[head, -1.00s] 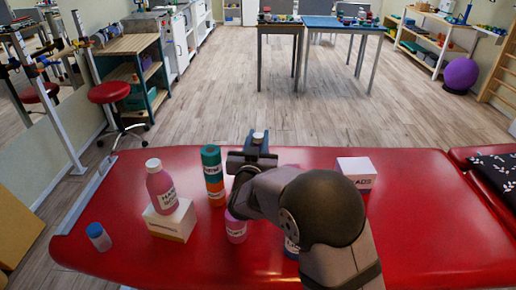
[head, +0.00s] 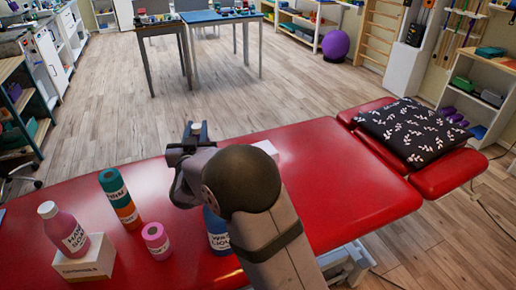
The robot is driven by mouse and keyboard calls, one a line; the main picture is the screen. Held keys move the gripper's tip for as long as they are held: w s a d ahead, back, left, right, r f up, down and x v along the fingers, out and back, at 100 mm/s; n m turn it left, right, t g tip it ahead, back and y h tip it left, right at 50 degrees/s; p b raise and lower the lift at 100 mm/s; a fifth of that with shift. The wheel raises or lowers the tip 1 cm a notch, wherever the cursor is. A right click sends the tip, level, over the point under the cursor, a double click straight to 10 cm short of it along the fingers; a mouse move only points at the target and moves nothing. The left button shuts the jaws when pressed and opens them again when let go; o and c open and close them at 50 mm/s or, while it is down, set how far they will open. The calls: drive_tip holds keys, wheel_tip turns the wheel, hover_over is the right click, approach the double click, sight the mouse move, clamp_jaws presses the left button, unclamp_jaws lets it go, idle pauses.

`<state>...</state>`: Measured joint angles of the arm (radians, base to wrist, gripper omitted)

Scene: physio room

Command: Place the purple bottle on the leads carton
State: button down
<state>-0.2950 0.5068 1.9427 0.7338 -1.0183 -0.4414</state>
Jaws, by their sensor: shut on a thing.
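My gripper (head: 194,136) is raised over the far side of the red couch, seen from behind. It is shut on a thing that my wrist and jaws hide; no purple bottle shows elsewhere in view. The leads carton (head: 266,148) is a white box on the couch, to the right of my gripper. My arm covers most of it, and only its top corner shows. Nothing is seen on that visible corner. The gripper and the carton are apart in the picture.
On the red couch (head: 330,170) stand a teal-and-orange bottle (head: 118,197), a pink roll (head: 156,239) and a blue bottle (head: 217,232). At left, a pink hand soap bottle (head: 64,228) stands on a white carton (head: 86,262). A patterned pillow (head: 413,134) lies at right.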

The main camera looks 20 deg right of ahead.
drive_tip(key=shift+w+d+r+m+g+h+p, duration=0.35)
drive_tip(key=shift+d+r+m+g+h+p, duration=1.3)
drive_tip(key=shift+d, duration=4.2)
drive_tip(key=shift+w+d+r+m+t+h+p, duration=0.2)
drive_tip(key=shift+d+r+h, duration=0.75)
drive_tip(key=shift+d+r, duration=3.35)
wheel_tip(320, 180, down, 13)
drive_tip(key=w+d+t+y, duration=0.1)
drive_tip(key=w, duration=0.1)
drive_tip(key=shift+w+n+y, duration=0.3)
drive_tip(key=shift+w+n, duration=0.1)
drive_tip(key=shift+n, duration=0.05)
drive_tip(key=shift+f, duration=0.15)
drive_tip(key=c, duration=1.5)
unclamp_jaws()
drive_tip(key=shift+o, duration=0.2)
